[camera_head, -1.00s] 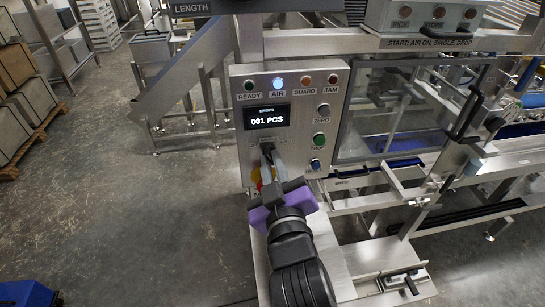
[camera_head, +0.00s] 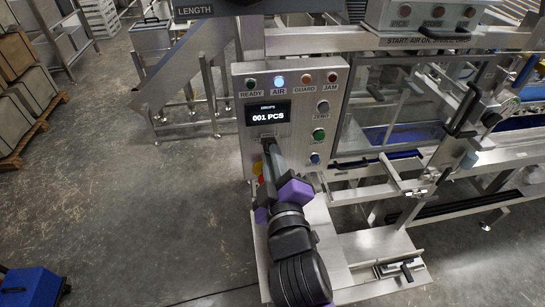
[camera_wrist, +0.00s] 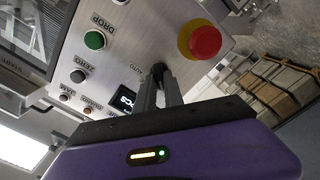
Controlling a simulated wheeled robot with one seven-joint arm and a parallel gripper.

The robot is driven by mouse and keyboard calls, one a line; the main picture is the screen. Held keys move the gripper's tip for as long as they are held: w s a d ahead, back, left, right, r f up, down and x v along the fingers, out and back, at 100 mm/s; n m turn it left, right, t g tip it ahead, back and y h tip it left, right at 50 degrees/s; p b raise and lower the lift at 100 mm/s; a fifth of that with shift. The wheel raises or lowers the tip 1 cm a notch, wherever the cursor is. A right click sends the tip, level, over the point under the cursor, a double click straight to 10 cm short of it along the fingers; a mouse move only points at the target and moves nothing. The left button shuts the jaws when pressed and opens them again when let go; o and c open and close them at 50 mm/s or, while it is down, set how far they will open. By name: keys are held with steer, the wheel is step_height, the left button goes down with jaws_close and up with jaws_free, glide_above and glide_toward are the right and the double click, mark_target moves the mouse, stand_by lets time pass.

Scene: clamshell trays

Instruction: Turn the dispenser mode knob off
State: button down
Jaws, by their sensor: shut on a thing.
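The dispenser control panel (camera_head: 304,112) shows in the head view, with an AIR lamp (camera_head: 280,80) lit blue and a display (camera_head: 268,114) reading 001 PCS. My gripper (camera_head: 268,148) reaches the panel below the display and covers the mode knob there. In the wrist view my gripper (camera_wrist: 160,82) has its two fingers closed on a small dark knob (camera_wrist: 158,68), beside an AUTO label. Most of the knob and its other position labels are hidden, so its exact setting cannot be read.
A red emergency stop button (camera_wrist: 205,41) on a yellow base sits close beside the fingers. A green button (camera_wrist: 95,40) is on the panel's other side. A clear guard door (camera_head: 390,105) stands right of the panel. Open floor lies to the left.

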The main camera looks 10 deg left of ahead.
steer(key=c, duration=1.4)
jaws_free()
steer(key=shift+c, duration=0.2)
steer(key=shift+s, duration=0.15)
steer(key=b+v, duration=0.2)
steer(key=v, duration=0.5)
steer(key=shift+s, duration=0.3)
steer(key=shift+d, duration=0.1)
